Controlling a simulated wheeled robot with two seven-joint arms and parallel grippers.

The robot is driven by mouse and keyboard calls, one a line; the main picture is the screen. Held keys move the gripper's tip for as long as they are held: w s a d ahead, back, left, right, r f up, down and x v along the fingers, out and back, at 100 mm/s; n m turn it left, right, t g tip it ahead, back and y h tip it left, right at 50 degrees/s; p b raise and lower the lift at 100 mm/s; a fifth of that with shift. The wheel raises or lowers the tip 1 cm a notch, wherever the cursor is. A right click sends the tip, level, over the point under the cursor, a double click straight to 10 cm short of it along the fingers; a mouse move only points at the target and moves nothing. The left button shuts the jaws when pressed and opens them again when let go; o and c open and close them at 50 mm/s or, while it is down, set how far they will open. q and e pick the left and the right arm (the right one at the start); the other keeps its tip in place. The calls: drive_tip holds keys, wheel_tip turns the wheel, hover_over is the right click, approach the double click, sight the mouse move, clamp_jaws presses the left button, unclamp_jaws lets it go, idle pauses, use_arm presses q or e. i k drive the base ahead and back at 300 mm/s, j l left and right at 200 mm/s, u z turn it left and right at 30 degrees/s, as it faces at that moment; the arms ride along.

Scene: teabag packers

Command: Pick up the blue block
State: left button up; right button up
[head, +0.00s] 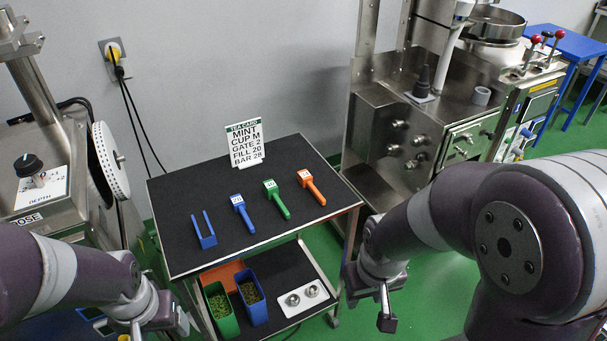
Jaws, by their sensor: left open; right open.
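A blue two-pronged piece (206,240) with a block-like base lies at the left on the black top of a cart. Beside it lies a blue handled tool (242,212) with a white label on its square head; I cannot tell which of the two is the blue block. My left gripper (158,324) is low at the left, in front of the cart and apart from both, partly cut off by the frame edge. My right gripper (384,303) is open and empty, right of the cart and pointing down.
A green tool (277,199) and an orange tool (311,187) lie to the right on the cart top (285,236). A tea card (245,146) stands at the back edge. The lower shelf holds green and blue bins (254,303). Steel machines (405,125) flank the cart.

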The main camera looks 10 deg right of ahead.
sight(238, 204)
drive_tip(key=u, duration=1.75)
drive_tip(key=z, duration=1.65)
drive_tip(key=i+z, duration=0.25)
drive_tip(key=z, duration=0.15)
drive_tip(key=i+j+z, duration=0.15)
drive_tip(key=z, duration=0.25)
drive_tip(key=i+j+z, duration=0.2)
drive_tip(key=z, duration=0.2)
drive_tip(key=i, duration=0.05)
